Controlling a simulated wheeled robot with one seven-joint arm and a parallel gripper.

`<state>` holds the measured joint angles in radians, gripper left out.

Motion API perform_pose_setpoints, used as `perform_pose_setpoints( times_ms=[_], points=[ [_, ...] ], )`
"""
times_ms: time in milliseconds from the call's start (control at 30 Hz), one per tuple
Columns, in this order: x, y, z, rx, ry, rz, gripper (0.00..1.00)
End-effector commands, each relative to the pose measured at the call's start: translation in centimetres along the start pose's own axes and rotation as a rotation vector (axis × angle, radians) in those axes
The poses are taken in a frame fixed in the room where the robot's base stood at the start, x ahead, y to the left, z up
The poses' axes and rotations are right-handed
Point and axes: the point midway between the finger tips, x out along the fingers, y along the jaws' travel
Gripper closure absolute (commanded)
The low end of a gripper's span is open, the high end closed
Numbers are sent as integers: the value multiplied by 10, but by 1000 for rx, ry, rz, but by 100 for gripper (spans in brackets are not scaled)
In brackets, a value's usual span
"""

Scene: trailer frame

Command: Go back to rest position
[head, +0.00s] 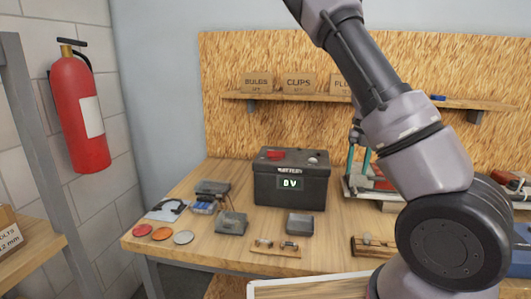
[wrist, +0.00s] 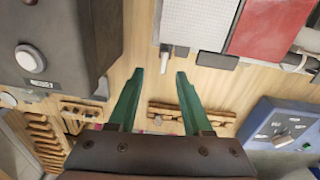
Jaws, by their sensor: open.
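My gripper (wrist: 160,80) shows in the wrist view with its two green fingers apart and nothing between them. It hangs over the wooden workbench (wrist: 145,77), pointing at bare wood between the dark battery box and a white and red item. The workbench (head: 215,251) also shows in the head view.
The black battery box (head: 291,180) reads "0 V". Small grey boxes (head: 231,223) and coloured discs (head: 162,233) lie left of it. A shelf (head: 300,98) with labelled boxes runs behind. A fire extinguisher (head: 78,115) hangs at left. A blue box (wrist: 285,125) stands at right in the wrist view.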

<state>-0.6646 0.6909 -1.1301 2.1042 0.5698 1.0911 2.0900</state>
Motion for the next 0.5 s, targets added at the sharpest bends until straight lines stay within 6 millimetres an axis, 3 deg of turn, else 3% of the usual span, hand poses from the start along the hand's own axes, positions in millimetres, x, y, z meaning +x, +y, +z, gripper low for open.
perform_pose_setpoints(
  times_ms=[267,500],
  points=[
    [-45,36,-42,-586,-72,225,50],
    [-110,64,-84,-1215,-281,275,50]
  ],
)
